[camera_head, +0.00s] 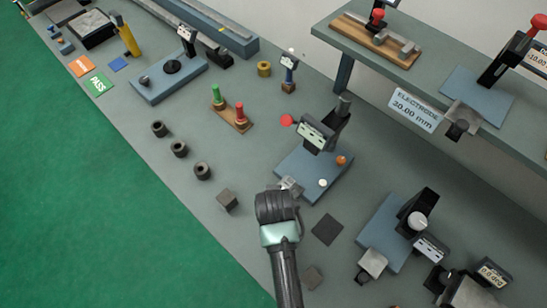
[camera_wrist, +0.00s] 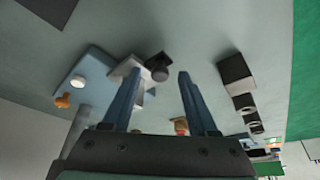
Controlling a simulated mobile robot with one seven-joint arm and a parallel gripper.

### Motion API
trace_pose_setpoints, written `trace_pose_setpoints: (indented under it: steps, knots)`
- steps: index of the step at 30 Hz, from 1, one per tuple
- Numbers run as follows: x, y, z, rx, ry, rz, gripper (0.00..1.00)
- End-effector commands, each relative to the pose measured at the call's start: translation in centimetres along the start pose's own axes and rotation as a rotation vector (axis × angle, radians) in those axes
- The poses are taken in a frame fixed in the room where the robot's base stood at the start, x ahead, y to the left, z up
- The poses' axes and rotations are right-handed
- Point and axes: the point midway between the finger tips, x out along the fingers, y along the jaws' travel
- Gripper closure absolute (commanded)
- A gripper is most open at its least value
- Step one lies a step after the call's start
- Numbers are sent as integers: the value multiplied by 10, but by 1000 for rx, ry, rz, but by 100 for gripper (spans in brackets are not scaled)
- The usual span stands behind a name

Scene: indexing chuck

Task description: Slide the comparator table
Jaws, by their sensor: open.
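No label names the comparator table. The nearest candidate is the grey block (camera_head: 291,187) at the front edge of a blue base (camera_head: 335,182), beside a tilted display gauge; I cannot tell whether it is the table. In the wrist view the pale grey block (camera_wrist: 126,70) and a short dark cylinder (camera_wrist: 160,68) show near and between my fingertips. My gripper (camera_wrist: 158,74) is open, with nothing held; whether a finger touches the block is unclear. In the head view my gripper (camera_head: 277,206) is above the bench, just in front of this block, its fingertips hidden.
White (camera_head: 323,183) and orange (camera_head: 341,160) knobs sit on the blue base. A dark cube (camera_head: 227,200) and several dark rings (camera_head: 202,171) lie left. A flat dark pad (camera_head: 327,229) lies right of my gripper. Another blue-based gauge (camera_head: 381,232) stands farther right, below a raised shelf (camera_head: 440,75).

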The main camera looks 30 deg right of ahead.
Motion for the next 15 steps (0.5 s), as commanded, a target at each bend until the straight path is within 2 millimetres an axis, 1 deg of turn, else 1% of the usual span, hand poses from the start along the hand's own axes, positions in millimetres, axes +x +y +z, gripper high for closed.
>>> trace_pose_setpoints:
  steps: [5,8,9,11,15]
  knots:
    - [0,0,0,0,0,0,41]
    - [0,0,0,0,0,0,57]
    - [0,0,0,0,0,0,64]
    - [0,0,0,0,0,0,75]
    - [0,0,0,0,0,0,100]
